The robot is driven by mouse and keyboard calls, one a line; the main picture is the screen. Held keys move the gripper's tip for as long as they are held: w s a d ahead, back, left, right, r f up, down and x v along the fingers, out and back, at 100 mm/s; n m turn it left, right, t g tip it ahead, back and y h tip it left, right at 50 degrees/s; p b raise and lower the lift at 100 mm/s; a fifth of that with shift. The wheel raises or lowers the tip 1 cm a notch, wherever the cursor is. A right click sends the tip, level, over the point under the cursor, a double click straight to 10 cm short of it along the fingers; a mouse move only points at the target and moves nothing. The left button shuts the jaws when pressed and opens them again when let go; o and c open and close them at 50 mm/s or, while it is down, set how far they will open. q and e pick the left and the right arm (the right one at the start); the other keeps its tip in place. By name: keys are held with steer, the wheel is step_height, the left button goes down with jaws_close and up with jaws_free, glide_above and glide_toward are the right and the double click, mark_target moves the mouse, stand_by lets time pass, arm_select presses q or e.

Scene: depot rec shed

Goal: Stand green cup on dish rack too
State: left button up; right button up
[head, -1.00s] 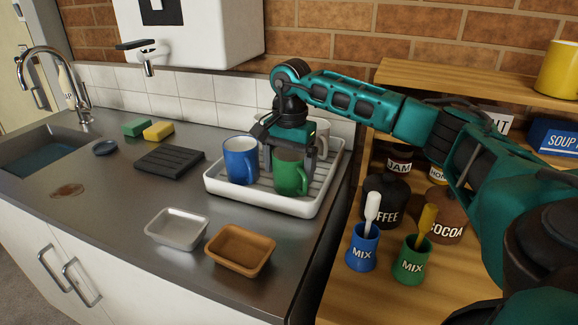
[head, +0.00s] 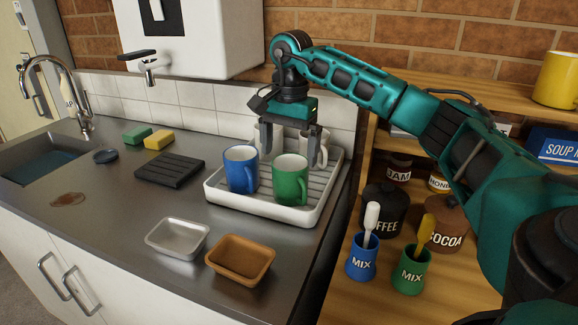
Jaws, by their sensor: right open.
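The green cup (head: 290,184) stands upright on the white dish rack (head: 263,210), to the right of the blue cup (head: 240,170). Its rim is clear and nothing touches it from above. My right gripper (head: 290,158) is open and empty, above and behind the green cup, with its fingers apart. Pale cups (head: 321,153) stand at the back of the rack, partly hidden by the gripper fingers. My left gripper is not in view.
A black ribbed mat (head: 170,170), green and yellow sponges (head: 158,138), a grey tray (head: 177,238) and a brown tray (head: 240,260) lie on the counter. A wooden shelf at right holds jars and two MIX pots (head: 362,256). A tap (head: 150,68) hangs at the back.

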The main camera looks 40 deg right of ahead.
step_height(320, 180, up, 5)
steer(key=shift+r, duration=0.1)
steer(key=shift+s, duration=0.15)
stand_by(0.6)
